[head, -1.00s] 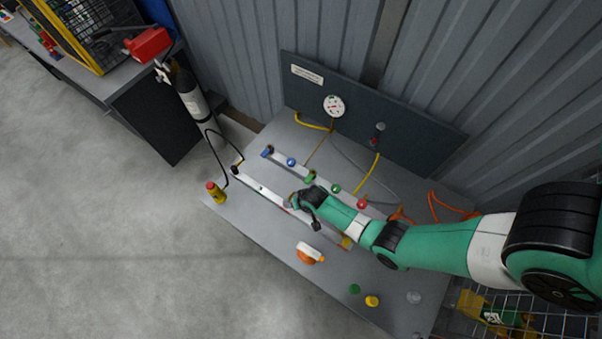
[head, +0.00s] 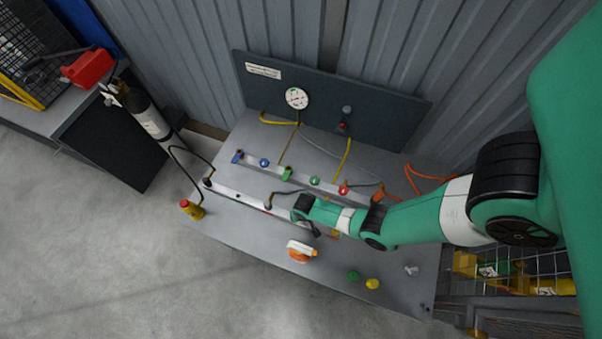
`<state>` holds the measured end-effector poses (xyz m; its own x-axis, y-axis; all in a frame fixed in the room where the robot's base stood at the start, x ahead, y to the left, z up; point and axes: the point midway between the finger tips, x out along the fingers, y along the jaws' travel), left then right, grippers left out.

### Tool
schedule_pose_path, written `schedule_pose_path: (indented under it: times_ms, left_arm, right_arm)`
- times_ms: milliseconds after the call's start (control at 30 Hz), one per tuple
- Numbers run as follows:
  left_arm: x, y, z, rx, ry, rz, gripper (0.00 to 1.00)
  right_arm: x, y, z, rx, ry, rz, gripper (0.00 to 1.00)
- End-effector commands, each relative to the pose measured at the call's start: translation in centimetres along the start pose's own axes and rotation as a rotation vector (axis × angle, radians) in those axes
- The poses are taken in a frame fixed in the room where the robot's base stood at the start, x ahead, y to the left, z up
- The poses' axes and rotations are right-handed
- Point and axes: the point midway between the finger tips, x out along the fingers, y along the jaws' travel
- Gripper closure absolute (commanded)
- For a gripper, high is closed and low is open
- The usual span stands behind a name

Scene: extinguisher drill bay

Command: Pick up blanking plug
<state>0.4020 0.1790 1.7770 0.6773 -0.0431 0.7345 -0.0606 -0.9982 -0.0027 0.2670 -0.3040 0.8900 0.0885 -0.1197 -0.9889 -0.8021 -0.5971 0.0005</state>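No label marks the blanking plug, so I cannot tell which part it is. Candidates are a small green cap (head: 353,277) and a small yellow cap (head: 372,284) near the front right of the grey bench, with a small pale part (head: 411,270) to their right. My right gripper (head: 308,224) points down over the middle of the bench, at the white manifold bar (head: 240,197). It is to the left of and behind the caps, apart from them. Its fingertips are mostly hidden by the wrist, and whether anything is between them does not show. My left gripper is out of view.
An orange-and-white spray bottle (head: 300,251) lies before the gripper. A rear rail carries coloured valves (head: 314,181). A yellow bottle with a red cap (head: 192,209) stands at the bench's left corner. Hoses run to the dark backboard (head: 390,125). A black cylinder (head: 148,118) stands left.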

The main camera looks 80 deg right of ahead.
Motion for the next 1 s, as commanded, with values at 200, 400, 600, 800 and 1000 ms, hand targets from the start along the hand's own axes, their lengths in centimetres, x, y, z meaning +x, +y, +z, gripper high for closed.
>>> schedule_pose_path:
  times_ms: [200,400,600,800,1000]
  left_arm:
    - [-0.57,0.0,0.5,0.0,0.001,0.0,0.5]
    - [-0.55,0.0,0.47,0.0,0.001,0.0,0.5]
    - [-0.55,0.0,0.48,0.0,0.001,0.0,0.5]
    - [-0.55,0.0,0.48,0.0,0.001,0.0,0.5]
    - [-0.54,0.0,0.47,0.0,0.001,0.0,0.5]
  right_arm:
    - [0.75,-0.02,-0.07,0.0,0.001,0.0,0.31]
    - [0.73,-0.02,-0.06,0.0,0.001,0.0,0.53]
    - [0.73,-0.02,-0.05,0.0,0.0,0.0,0.89]
    - [0.74,-0.01,-0.04,0.0,0.0,0.0,1.0]
    - [0.71,-0.02,-0.06,0.0,0.001,-0.001,1.0]
